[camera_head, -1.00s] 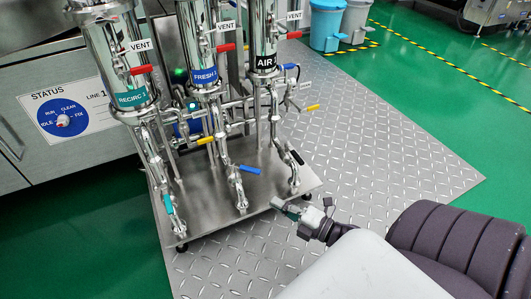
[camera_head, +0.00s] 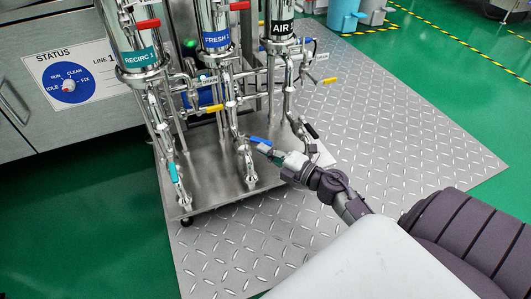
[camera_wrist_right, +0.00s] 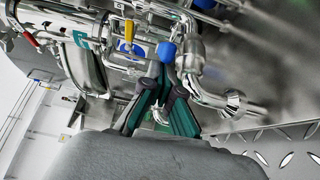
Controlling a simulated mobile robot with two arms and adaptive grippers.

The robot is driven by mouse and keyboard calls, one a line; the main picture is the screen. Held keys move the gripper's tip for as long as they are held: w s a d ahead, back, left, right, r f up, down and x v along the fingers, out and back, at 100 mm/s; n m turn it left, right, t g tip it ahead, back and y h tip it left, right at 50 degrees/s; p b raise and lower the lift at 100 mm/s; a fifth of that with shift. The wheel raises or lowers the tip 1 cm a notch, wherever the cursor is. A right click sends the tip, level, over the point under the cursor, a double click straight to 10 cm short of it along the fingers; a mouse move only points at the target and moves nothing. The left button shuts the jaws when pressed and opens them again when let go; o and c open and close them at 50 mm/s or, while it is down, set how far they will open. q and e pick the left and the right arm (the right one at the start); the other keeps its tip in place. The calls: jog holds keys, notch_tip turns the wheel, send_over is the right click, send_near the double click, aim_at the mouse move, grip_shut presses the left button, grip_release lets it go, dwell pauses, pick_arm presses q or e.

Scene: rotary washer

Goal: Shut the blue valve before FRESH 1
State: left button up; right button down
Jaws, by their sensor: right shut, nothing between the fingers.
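The blue valve handle (camera_head: 260,141) sits on the vertical pipe below the filter housing labelled FRESH 1 (camera_head: 216,39). It sticks out to the right, across the pipe. My right gripper (camera_head: 266,151) is shut and empty, with its fingertips close to the handle's free end; I cannot tell whether they touch. In the right wrist view the blue handle (camera_wrist_right: 166,51) shows as a short blue end just beyond the shut dark-green fingers (camera_wrist_right: 160,84), beside a shiny pipe elbow. My left gripper is not in view.
A teal handle (camera_head: 173,172) is on the RECIRC 1 line at left, and a black handle (camera_head: 311,130) on the AIR line at right. Yellow handles (camera_head: 214,107) and (camera_head: 330,81) sit higher up. Diamond-plate floor (camera_head: 400,130) is free to the right.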

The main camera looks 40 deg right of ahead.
jog(key=shift+w+d+p, duration=0.1)
jog(key=shift+d+p, duration=0.2)
jog(key=shift+d, duration=0.15)
jog(key=shift+w+d+r+p, duration=0.15)
jog(key=shift+w+d+p, duration=0.15)
jog(key=shift+d+p, duration=0.35)
jog(key=shift+w+d+p, duration=0.25)
jog(key=shift+w+d, duration=0.15)
jog(key=shift+d, duration=0.2)
jog(key=shift+w+d+p, duration=0.2)
jog(key=shift+w+d, duration=0.15)
jog(key=shift+d, duration=0.2)
